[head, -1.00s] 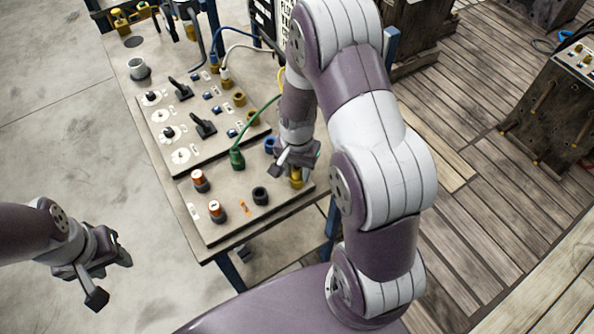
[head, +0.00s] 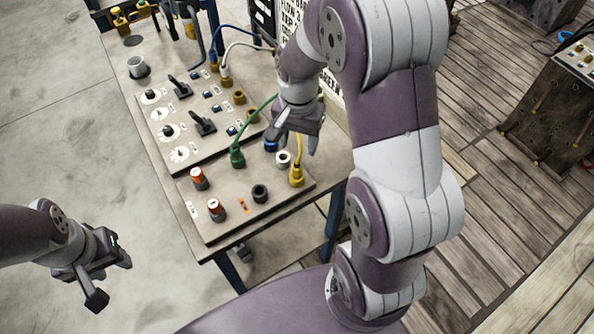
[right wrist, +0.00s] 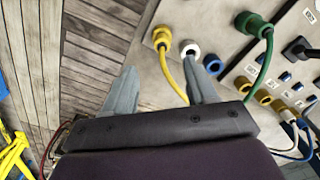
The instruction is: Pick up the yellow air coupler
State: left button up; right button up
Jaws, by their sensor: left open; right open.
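The yellow air coupler (head: 297,176) stands upright on the right edge of the panel, with a yellow hose rising from its top. It also shows in the right wrist view (right wrist: 162,37), beyond and between my fingertips, its hose curving down toward the right finger. My right gripper (head: 295,143) is open and empty, just beyond the coupler in the head view and apart from it. Its two fingers show in the right wrist view (right wrist: 162,70). My left gripper (head: 111,281) is open and empty, off to the left of the table over the floor.
A white ring port (head: 283,159) sits beside the yellow coupler. A green coupler (head: 237,157) with a green hose stands to the left. A black ring port (head: 260,193) and orange-topped knobs (head: 199,179) are nearer. The floor left of the table is clear.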

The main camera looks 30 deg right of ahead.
aim_at(297, 164)
notch_tip(297, 164, down, 10)
jog(key=shift+w+a+f, duration=0.1)
jog(key=shift+f, duration=0.1)
jog(key=shift+w+f, duration=0.1)
jog(key=shift+f, duration=0.05)
grip_shut()
dwell(0.5)
